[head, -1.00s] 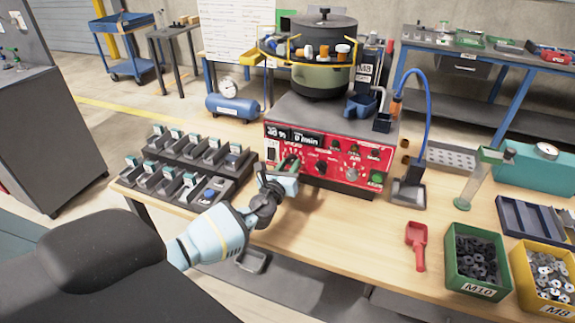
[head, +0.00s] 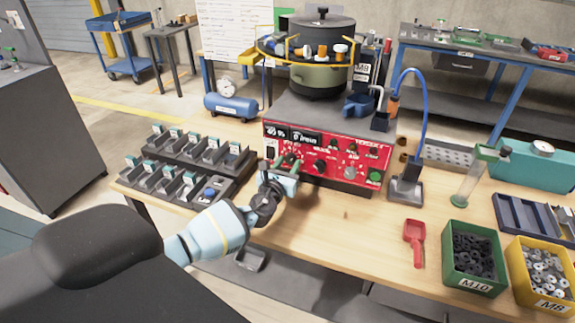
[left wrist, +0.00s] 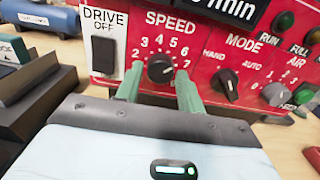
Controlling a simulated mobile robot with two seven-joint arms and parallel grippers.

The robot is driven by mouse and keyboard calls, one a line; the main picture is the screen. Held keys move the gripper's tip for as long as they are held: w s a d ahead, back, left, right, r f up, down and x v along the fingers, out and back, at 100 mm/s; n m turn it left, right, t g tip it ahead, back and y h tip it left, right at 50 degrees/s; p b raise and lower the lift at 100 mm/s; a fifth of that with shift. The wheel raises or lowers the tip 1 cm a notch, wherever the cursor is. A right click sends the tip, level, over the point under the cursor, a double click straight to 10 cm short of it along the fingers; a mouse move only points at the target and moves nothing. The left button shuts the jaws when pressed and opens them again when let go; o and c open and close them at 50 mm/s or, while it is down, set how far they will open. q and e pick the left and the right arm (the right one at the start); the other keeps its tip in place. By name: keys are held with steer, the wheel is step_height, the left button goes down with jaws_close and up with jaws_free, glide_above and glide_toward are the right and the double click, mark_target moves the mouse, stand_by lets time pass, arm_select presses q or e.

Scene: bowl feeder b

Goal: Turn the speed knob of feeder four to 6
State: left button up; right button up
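The red feeder panel (head: 330,155) stands on the workbench under the bowl (head: 318,75). The black speed knob (left wrist: 160,69) shows in the left wrist view, below the word SPEED, with numbers around it. A pale mark sits on the knob's right side, towards the 6 and 7; its exact number is hard to tell. My left gripper (left wrist: 160,85) is open, its green fingers on either side of the knob, apparently without closing on it. In the head view my left gripper (head: 286,168) is at the panel's left part and hides the knob. My right gripper is not in view.
The mode knob (left wrist: 226,85) is right of the speed knob, and the drive switch (left wrist: 106,55) is left. Small dark bins (head: 180,160) stand left of the feeder. A red scoop (head: 414,240) and green bin (head: 474,260) are at the right. The bench front is clear.

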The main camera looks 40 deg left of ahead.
arm_select(q)
steer(key=shift+o, duration=1.1)
steer(key=shift+s, duration=0.1)
steer(key=shift+s, duration=0.25)
steer(key=p+v, duration=0.1)
steer(key=v, duration=0.6)
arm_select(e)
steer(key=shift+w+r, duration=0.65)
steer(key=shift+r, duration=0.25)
arm_select(q)
steer(key=shift+s+d+f, duration=0.1)
steer(key=shift+d, duration=0.05)
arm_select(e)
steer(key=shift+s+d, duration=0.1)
